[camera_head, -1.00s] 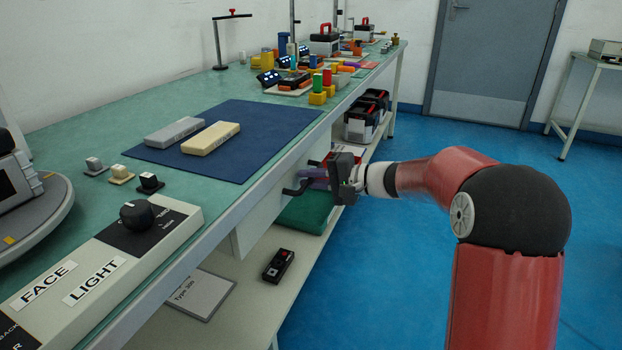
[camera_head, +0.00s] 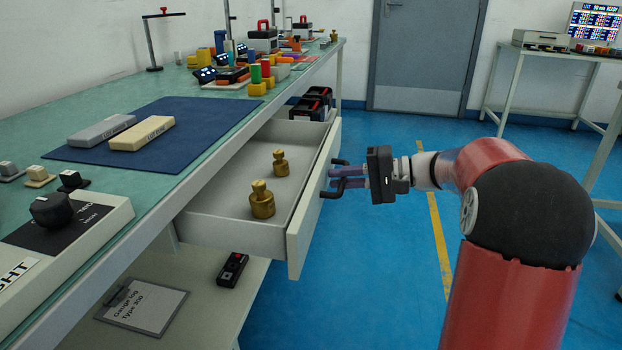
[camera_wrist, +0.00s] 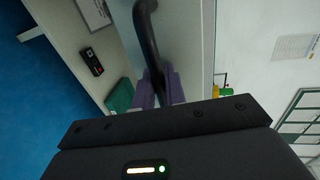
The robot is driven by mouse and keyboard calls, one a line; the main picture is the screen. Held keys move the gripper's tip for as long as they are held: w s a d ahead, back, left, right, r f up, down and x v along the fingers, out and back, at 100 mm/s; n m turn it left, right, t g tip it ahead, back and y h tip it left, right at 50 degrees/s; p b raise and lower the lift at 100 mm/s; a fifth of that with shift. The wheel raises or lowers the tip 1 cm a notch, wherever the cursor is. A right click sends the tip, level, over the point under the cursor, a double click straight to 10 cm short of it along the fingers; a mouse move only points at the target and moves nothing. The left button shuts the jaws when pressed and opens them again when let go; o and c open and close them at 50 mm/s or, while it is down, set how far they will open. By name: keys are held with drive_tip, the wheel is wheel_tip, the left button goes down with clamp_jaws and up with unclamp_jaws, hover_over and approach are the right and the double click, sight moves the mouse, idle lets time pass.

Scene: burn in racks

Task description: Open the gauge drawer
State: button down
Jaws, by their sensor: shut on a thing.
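The gauge drawer (camera_head: 303,222) is pulled well out from under the bench in the head view. Two brass gauges (camera_head: 262,200) (camera_head: 281,162) stand upright inside it. Its dark bar handle (camera_head: 332,192) is on the front panel. My gripper (camera_head: 342,181) is at the handle, its purple fingers shut on it. In the wrist view the dark handle (camera_wrist: 147,35) runs down between the purple fingertips (camera_wrist: 158,88), in front of the pale drawer front.
On the green bench (camera_head: 80,115) a blue mat (camera_head: 165,145) holds a grey block (camera_head: 102,130) and a cream block (camera_head: 143,133). A lower shelf holds a clipboard (camera_head: 145,304) and a small black device (camera_head: 232,270). The blue floor right of the drawer is clear.

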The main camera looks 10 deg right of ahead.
drive_tip(key=shift+f+v, duration=0.25)
drive_tip(key=shift+v, duration=0.95)
drive_tip(key=shift+f+v, duration=0.25)
drive_tip(key=shift+v, duration=0.95)
drive_tip(key=shift+d, duration=0.1)
drive_tip(key=c, duration=1.8)
unclamp_jaws()
drive_tip(key=v, duration=0.7)
drive_tip(key=shift+s+d, duration=0.1)
drive_tip(key=shift+d, duration=0.3)
